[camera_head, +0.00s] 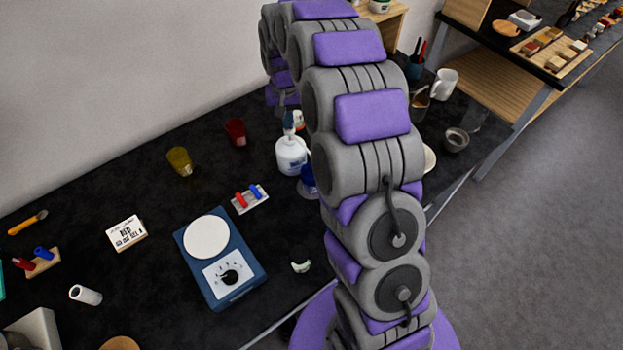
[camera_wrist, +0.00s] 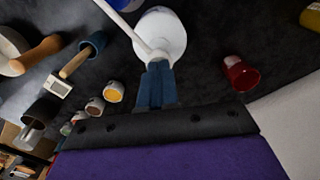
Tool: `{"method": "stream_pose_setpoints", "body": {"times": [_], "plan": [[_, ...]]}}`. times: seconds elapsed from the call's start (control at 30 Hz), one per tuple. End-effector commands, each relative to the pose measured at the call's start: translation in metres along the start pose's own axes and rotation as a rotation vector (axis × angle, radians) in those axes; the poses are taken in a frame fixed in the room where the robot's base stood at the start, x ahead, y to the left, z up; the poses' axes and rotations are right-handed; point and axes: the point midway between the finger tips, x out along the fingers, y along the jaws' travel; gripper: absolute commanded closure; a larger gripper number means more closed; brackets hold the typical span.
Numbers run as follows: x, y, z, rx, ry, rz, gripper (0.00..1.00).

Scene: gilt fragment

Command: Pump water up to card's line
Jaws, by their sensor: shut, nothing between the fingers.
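A white bottle (camera_head: 291,157) with a blue-printed label stands at the back of the black table, beside my arm. In the wrist view the white bottle (camera_wrist: 163,38) is seen from above with a long white spout running to the upper left. My gripper (camera_wrist: 156,80) has its blue fingers shut and empty, with the tips over or at the bottle's top; I cannot tell whether they touch. A white card (camera_head: 127,233) with black print lies left of the blue stirrer; its print is too small to read. No water level is visible.
A blue stirrer (camera_head: 220,262) with a white plate sits front centre. A yellow cup (camera_head: 179,161) and a red cup (camera_head: 235,132) stand left of the bottle; the red cup also shows in the wrist view (camera_wrist: 240,73). A small rack (camera_head: 249,199) lies between stirrer and bottle.

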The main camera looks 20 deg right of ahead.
Motion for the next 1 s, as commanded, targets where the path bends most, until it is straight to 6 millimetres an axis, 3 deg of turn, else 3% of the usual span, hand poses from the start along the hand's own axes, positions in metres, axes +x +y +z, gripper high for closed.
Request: {"method": "stream_pose_setpoints", "body": {"times": [0.5,1.0], "plan": [[0.018,0.0,-0.001,0.0,0.0,0.0,1.0],[0.007,0.0,-0.001,0.0,-0.001,0.0,1.0]]}}
